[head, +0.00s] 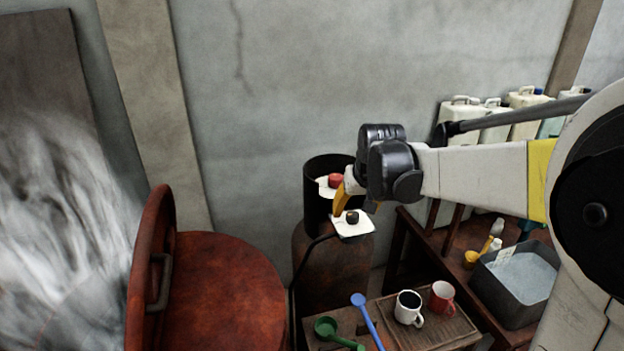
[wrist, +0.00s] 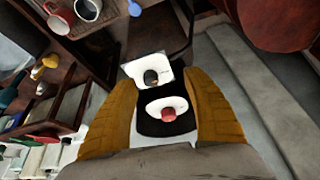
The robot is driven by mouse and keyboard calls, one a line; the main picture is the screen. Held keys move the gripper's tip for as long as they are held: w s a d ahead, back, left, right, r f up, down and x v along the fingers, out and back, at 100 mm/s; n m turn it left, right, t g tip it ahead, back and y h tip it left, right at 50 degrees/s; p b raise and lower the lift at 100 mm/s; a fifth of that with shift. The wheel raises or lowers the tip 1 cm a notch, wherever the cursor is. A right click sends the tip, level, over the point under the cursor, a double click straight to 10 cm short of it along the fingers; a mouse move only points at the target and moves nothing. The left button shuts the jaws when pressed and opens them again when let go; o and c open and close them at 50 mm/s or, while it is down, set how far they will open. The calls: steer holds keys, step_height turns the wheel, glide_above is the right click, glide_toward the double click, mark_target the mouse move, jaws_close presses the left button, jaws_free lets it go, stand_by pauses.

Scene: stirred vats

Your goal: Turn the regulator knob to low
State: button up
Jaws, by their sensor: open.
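A black knob (head: 352,217) sits on a small white plate (head: 350,234) at the front of a rusty gas cylinder (head: 330,270). A red knob (head: 335,181) on a white disc sits behind it, inside a black collar (head: 313,200). I take the black one as the regulator knob; its setting is too small to read. My gripper (head: 356,207) is above the plate, its yellow fingers open and empty. In the wrist view, the black knob (wrist: 151,77) shows between the fingertips (wrist: 158,71), and the red knob (wrist: 168,114) shows nearer the palm. Contact cannot be judged.
A rusty vat with a raised lid (head: 152,270) stands left, with steam beyond. A low wooden table (head: 440,335) in front holds two mugs, a blue spoon and a green scoop. A bench at right holds a grey basin (head: 500,305); white jugs (head: 460,108) stand behind.

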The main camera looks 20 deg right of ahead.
steer(key=p, duration=0.3)
glide_toward(353, 215)
steer(key=shift+m+g, duration=0.3)
steer(key=x, duration=0.3)
steer(key=b+x, duration=0.1)
steer(key=x, duration=0.7)
steer(key=shift+w, duration=0.3)
steer(key=shift+c, duration=0.2)
steer(key=shift+r, duration=0.1)
steer(key=c, duration=1.2)
